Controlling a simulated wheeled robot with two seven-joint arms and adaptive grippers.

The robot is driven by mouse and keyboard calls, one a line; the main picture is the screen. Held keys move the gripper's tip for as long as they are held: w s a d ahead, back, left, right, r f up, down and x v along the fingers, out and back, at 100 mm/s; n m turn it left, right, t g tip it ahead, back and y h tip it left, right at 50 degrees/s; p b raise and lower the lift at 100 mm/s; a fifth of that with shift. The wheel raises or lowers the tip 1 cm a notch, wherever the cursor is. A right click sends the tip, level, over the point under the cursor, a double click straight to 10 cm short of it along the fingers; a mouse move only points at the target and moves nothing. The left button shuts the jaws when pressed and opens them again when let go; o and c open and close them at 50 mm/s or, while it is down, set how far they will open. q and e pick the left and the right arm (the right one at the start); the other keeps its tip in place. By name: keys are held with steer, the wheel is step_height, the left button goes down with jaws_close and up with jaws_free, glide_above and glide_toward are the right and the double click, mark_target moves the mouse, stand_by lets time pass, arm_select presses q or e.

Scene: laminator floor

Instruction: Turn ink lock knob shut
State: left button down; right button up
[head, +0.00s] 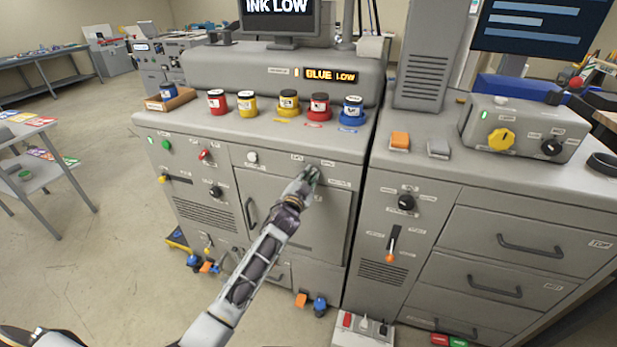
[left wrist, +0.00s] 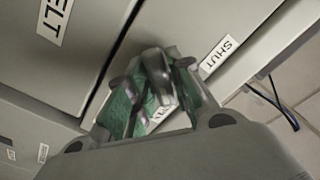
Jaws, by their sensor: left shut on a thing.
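My left gripper (head: 311,174) is at the upper front of the middle grey cabinet (head: 330,225), just under its top edge. In the left wrist view its green-padded fingers (left wrist: 155,92) are shut around a dark grey knob (left wrist: 157,72), which looks like the ink lock knob. A white label reading SHUT (left wrist: 217,56) is to the right of the fingers. Another label is partly hidden behind the fingers. In the head view the gripper hides the knob. I cannot tell the knob's exact angle. My right gripper is not in view.
Several ink jars, such as a blue one (head: 352,107), stand on the cabinet top. A display reads BLUE LOW (head: 331,75); the monitor (head: 279,16) reads INK LOW. A black knob (head: 406,202) and an orange-tipped lever (head: 391,246) are on the right cabinet. Open floor lies left.

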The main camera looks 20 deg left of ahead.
arm_select(q)
steer(key=n+p, duration=0.1)
steer(key=n, duration=0.2)
steer(key=shift+d+n, duration=0.1)
steer(key=shift+n, duration=0.5)
steer(key=n+p, duration=0.1)
steer(key=n, duration=0.1)
steer(key=shift+n+p, duration=0.75)
steer(key=shift+n, duration=0.55)
steer(key=shift+n+p, duration=0.45)
steer(key=shift+n, duration=0.45)
steer(key=shift+n+p, duration=0.35)
steer(key=shift+n, duration=0.45)
steer(key=shift+n+p, duration=0.3)
steer(key=shift+n, duration=0.6)
steer(key=shift+n+p, duration=0.35)
steer(key=shift+n, duration=1.05)
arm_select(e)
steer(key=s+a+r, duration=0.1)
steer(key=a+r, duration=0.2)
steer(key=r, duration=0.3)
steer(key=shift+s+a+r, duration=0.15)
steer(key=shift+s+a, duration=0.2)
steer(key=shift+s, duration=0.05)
